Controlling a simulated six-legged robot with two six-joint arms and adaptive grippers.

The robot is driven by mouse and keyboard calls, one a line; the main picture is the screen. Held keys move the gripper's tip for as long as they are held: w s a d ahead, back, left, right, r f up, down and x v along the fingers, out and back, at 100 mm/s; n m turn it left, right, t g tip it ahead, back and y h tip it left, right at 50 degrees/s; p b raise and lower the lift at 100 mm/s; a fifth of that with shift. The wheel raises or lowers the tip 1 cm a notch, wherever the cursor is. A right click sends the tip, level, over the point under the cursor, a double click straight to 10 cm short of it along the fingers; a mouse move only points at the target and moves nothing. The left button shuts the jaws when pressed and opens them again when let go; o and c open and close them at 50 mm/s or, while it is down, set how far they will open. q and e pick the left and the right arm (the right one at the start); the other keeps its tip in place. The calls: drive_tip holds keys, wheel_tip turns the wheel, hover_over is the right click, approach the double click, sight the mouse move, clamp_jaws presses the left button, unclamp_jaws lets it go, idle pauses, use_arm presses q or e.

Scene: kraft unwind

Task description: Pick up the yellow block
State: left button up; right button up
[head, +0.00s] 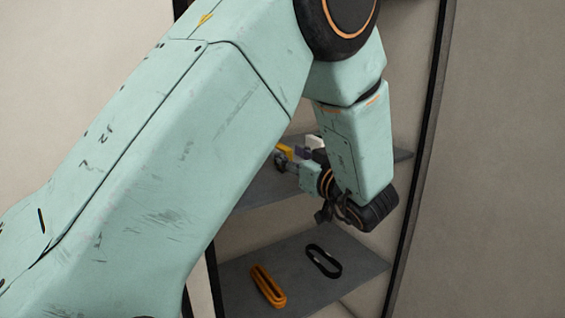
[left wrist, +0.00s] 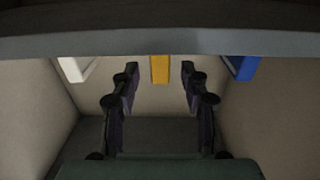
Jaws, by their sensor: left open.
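The yellow block (head: 286,151) is on the middle shelf in the head view, partly hidden by my left gripper (head: 291,156). In the left wrist view the yellow block (left wrist: 160,69) shows as an upright strip between the two open fingertips of my left gripper (left wrist: 160,75). Gaps show on both sides of it, and the fingers are not closed on it. Its top end in that view is cut off by a grey edge. My right gripper is in neither view.
A white block (left wrist: 72,69) and a blue block (left wrist: 244,67) flank the yellow one. A grey shelf edge (left wrist: 160,42) crosses the wrist view. On the lower shelf (head: 350,277) lie an orange loop (head: 268,287) and a black loop (head: 323,261). A dark frame post (head: 416,170) stands right.

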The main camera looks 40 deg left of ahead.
sight(282, 152)
use_arm(q)
drive_tip(key=x, duration=0.2)
drive_tip(key=f+x, duration=0.1)
drive_tip(key=x, duration=0.1)
drive_tip(key=shift+a, duration=0.35)
drive_tip(key=shift+d+r, duration=0.3)
drive_tip(key=shift+d, duration=0.1)
drive_tip(key=shift+a+f, duration=0.2)
drive_tip(key=shift+a, duration=0.15)
drive_tip(key=c, duration=0.4)
drive_tip(key=shift+d+r, duration=0.15)
drive_tip(key=shift+d, duration=0.1)
clamp_jaws()
drive_tip(key=shift+a, duration=0.2)
